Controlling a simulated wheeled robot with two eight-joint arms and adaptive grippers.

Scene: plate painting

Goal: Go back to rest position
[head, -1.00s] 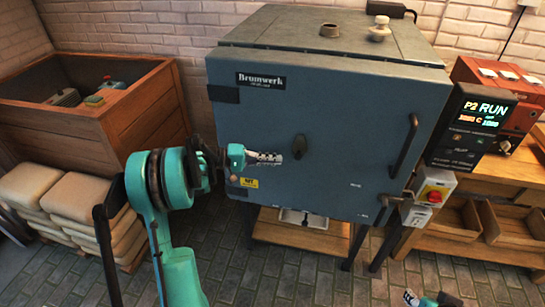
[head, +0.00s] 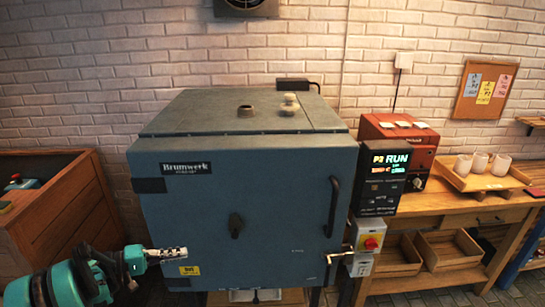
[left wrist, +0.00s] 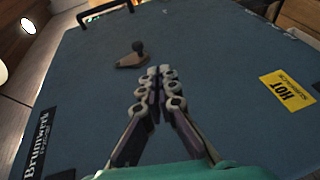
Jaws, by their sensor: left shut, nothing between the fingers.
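My left gripper (head: 181,253) is at the lower left of the head view, in front of the blue-grey kiln door. Its fingers are together and hold nothing. I cannot tell how far the fingertips are from the door. My right gripper is not in view.
A wooden crate (head: 50,205) stands at the left, beside my left arm. A wooden bench (head: 435,212) at the right bears a red box (head: 410,133) and a tray (head: 455,183) with white cups. A yellow HOT label (left wrist: 289,87) is on the door.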

